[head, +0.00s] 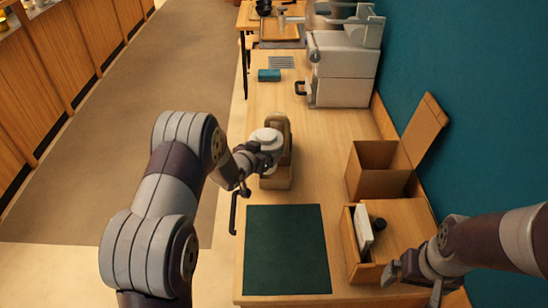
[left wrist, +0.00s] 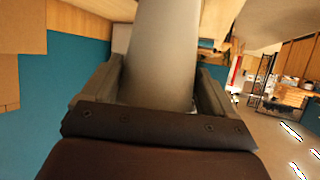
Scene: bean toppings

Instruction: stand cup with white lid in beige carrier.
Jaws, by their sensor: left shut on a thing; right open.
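The cup with the white lid (head: 267,137) is at the beige carrier (head: 276,183), on the left side of its tall upright part. My left gripper (head: 258,158) is shut on the cup from the left. In the left wrist view the grey cup body (left wrist: 165,50) stands between the two fingers (left wrist: 162,95). The gripper hides the cup's lower part, so I cannot tell whether its base rests in the carrier or hangs above it. My right gripper (head: 412,274) is open and empty at the lower right, beside the wooden organizer.
A dark green mat (head: 286,250) lies in front of the carrier. The wooden organizer (head: 405,225) holds a white item (head: 363,229) and a small dark item (head: 379,224). An open cardboard box (head: 374,173) stands behind it. A grey machine (head: 342,75) and teal block (head: 269,75) are farther back.

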